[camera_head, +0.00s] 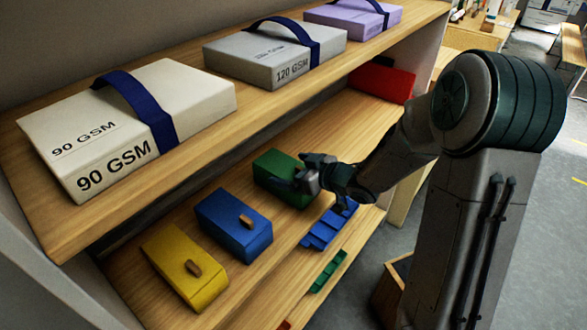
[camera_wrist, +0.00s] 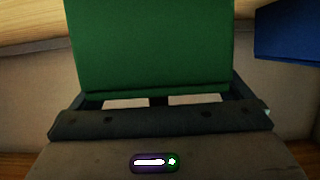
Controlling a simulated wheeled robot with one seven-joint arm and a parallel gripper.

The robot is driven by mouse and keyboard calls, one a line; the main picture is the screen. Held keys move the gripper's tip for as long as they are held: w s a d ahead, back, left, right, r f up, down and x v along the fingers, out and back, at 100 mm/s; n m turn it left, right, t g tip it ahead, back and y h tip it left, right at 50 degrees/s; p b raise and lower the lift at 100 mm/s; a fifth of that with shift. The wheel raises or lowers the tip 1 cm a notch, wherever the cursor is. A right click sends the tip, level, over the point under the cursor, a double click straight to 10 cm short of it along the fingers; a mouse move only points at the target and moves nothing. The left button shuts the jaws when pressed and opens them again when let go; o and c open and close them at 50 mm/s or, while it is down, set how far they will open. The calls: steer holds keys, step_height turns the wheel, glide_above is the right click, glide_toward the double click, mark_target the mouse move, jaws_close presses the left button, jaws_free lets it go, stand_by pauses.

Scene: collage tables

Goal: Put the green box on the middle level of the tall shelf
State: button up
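The green box (camera_head: 280,172) is on the middle level of the tall shelf (camera_head: 160,215), at the right end of a row of boxes. My gripper (camera_head: 304,180) is at its front right side, with the fingers against or very near it. In the wrist view the green box (camera_wrist: 150,45) fills the upper middle, right in front of my gripper (camera_wrist: 158,102). The fingertips are hidden by the box, so I cannot tell whether they are closed on it. The box's front face is partly hidden by my gripper.
A blue box (camera_head: 234,224) and a yellow box (camera_head: 186,268) stand left of the green one. Pale paper packs (camera_head: 125,125) lie on the upper board, close above. A red box (camera_head: 382,82) is farther right. Blue bins (camera_head: 330,225) sit below.

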steer(key=shift+r, duration=0.1)
steer(key=shift+d+r, duration=0.1)
steer(key=shift+r, duration=0.05)
steer(key=s+d+r+m+h, duration=0.2)
steer(key=s+d+r+h, duration=0.15)
steer(key=d, duration=0.35)
steer(key=s+d+r+m+t+h, duration=0.1)
steer(key=s+d+r+m+h, duration=0.15)
steer(key=d+h, duration=0.3)
steer(key=s+d+r+m+h, duration=0.2)
steer(key=d+m+h, duration=0.1)
steer(key=d, duration=0.5)
steer(key=s+a+m+g, duration=0.1)
steer(key=s+a+g, duration=0.1)
steer(key=s, duration=0.6)
steer(key=s+a+m+g+y, duration=0.1)
steer(key=s+a+m+g, duration=0.1)
steer(key=s, duration=0.7)
steer(key=a+g, duration=0.1)
steer(key=g, duration=0.1)
steer(key=shift+s+g+p, duration=0.3)
steer(key=shift+p, duration=0.05)
steer(key=shift+f, duration=0.1)
